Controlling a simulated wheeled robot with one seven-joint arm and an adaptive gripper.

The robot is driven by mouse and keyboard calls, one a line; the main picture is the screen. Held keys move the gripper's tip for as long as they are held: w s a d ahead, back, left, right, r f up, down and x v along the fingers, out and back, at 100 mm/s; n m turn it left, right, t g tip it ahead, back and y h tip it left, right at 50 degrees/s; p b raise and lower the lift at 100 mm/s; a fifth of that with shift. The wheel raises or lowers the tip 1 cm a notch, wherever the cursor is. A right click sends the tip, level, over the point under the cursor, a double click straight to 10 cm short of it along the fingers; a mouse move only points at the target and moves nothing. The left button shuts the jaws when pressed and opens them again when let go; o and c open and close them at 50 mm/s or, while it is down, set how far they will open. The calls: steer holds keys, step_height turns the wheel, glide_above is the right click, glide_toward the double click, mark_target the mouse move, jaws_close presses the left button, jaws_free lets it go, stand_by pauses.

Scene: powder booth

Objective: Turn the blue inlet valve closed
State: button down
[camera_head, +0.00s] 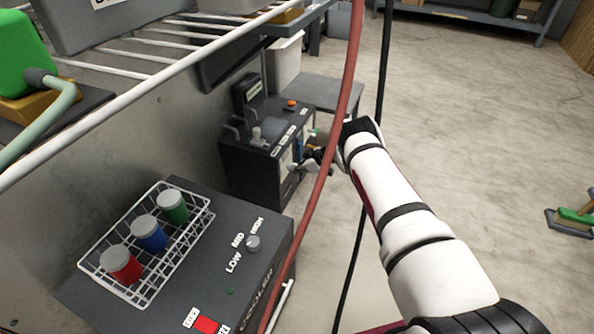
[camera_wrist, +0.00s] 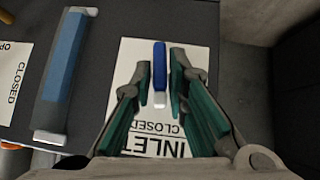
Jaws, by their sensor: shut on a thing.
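The blue inlet valve handle (camera_wrist: 160,64) shows in the wrist view, a narrow blue lever with a pale end. It stands in front of a white label reading "INLET" and "CLOSED", upside down in this view. My gripper (camera_wrist: 160,84) has its green-padded fingers on both sides of the lever and is shut on it. In the head view my gripper (camera_head: 314,165) is at the front of a dark machine (camera_head: 246,160), and the lever cannot be made out there.
A larger blue bar handle (camera_wrist: 64,62) is left of the lever in the wrist view, beside another "CLOSED" label (camera_wrist: 14,80). A red hose (camera_head: 336,120) hangs across the head view. A cooler (camera_head: 180,290) with a wire basket (camera_head: 160,285) stands nearer. Open floor lies right.

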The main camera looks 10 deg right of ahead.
steer(key=shift+g, duration=0.3)
steer(key=shift+w+m+y, duration=0.1)
steer(key=shift+m+y, duration=0.2)
steer(key=shift+y, duration=0.1)
steer(key=c, duration=1.7)
jaws_free()
steer(key=v, duration=1.2)
steer(key=shift+w+r, duration=0.1)
